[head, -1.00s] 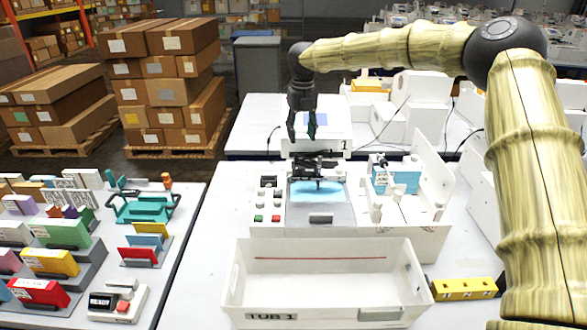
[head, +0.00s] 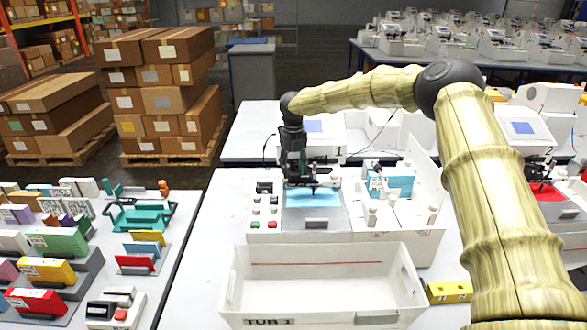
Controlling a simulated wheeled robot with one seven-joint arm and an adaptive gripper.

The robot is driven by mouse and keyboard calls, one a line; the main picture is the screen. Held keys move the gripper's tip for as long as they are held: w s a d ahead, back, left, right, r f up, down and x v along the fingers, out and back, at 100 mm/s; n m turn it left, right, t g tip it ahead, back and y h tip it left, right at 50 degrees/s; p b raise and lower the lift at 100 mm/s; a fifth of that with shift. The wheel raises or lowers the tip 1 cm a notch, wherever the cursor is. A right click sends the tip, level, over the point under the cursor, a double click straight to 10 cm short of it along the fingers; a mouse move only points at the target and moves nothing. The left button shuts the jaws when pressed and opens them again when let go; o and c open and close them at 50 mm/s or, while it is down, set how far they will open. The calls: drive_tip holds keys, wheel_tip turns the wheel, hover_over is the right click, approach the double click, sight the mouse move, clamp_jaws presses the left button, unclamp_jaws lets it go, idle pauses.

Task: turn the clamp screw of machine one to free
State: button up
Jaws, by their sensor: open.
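Machine one (head: 348,222) is the white plotter on the table, marked 1 at its back, with a light blue sheet (head: 313,198) on its bed. Its dark pen carriage (head: 318,180) stands over the back of the bed. My gripper (head: 294,172) points down at the left part of the carriage, with its fingers open. The fingertips overlap the dark carriage, so I cannot tell whether they touch it. The clamp screw is too small and too hidden by the gripper and carriage to make out.
A white tub marked TUB 1 (head: 322,290) stands in front of the machine. A yellow block (head: 450,291) lies right of it. A second machine with a red sheet (head: 553,205) is at the right, partly behind my arm. Racks of coloured parts (head: 60,242) fill the left table.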

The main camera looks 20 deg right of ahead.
drive_tip(key=shift+w+f, duration=0.15)
drive_tip(key=shift+f, duration=0.55)
drive_tip(key=shift+s+d, duration=0.1)
drive_tip(key=shift+s, duration=0.3)
drive_tip(key=shift+w+f, duration=0.15)
clamp_jaws()
